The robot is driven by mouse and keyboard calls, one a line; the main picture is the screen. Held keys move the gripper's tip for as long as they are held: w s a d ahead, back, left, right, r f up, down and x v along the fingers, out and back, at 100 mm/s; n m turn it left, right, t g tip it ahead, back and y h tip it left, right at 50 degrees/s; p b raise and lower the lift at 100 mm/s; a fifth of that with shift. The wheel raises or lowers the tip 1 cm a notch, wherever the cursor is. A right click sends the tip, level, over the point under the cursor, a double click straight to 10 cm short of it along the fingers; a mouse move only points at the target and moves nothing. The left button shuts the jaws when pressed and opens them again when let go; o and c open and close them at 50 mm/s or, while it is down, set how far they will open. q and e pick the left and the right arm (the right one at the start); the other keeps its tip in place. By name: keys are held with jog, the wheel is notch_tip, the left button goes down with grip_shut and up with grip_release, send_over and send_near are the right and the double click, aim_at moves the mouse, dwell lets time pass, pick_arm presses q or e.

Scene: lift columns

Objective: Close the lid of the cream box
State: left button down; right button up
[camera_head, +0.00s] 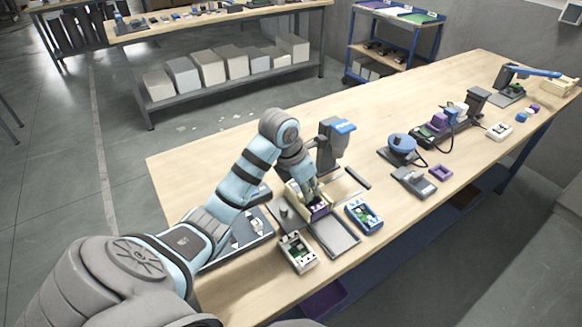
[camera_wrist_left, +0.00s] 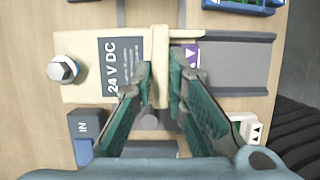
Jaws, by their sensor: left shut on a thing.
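My left gripper (camera_head: 312,194) reaches down over the fixture near the front of the bench. In the wrist view its two green fingers (camera_wrist_left: 162,85) are shut on an upright cream piece, seen edge-on, which looks like the lid (camera_wrist_left: 160,45) of the cream box. A flat cream part (camera_wrist_left: 80,91) with a dark "24 V DC" label and a bolt lies to its left. A purple part (camera_wrist_left: 188,55) shows just right of the lid; it also shows below the gripper in the head view (camera_head: 319,209). The fingers hide much of the box. My right gripper is not in view.
A grey channel (camera_head: 336,238) runs beside the fixture. An open cream case (camera_head: 298,254) and a blue case (camera_head: 363,217) lie close by. A blue-topped press (camera_head: 336,135) stands behind the gripper. The bench's far left-middle surface is clear.

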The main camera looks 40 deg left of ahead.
pick_arm(q)
jog(key=shift+s+d+p, duration=0.25)
jog(key=shift+s+d, duration=0.05)
jog(key=shift+d, duration=0.65)
jog(key=shift+s+d+p, duration=0.25)
jog(key=shift+d, duration=0.65)
jog(key=c, duration=1.6)
grip_release()
jog(key=shift+c, duration=0.2)
notch_tip(320, 180, up, 6)
jog(key=p, duration=0.5)
